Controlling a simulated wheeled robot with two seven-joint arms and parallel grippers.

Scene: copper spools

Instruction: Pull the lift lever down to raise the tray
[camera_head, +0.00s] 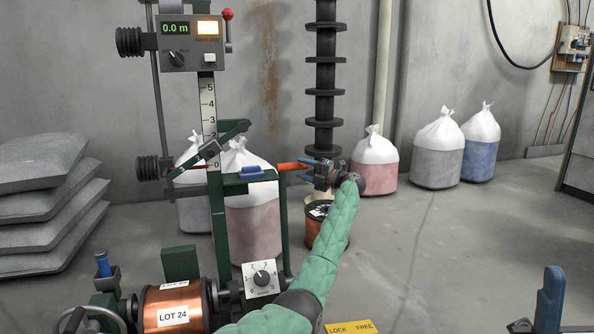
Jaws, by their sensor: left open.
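A grey control box (189,42) on a green post shows 0.0 m, and a red-knobbed lever (227,30) stands upright on its right side. Which part is the lift lever is not labelled.
A copper spool (172,307) marked LOT 24 lies at the lower left, beside a numbered dial (262,279). Another copper spool (317,209) stands behind my left arm. Grey sacks (40,180) are stacked left; tied bags (435,155) line the wall.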

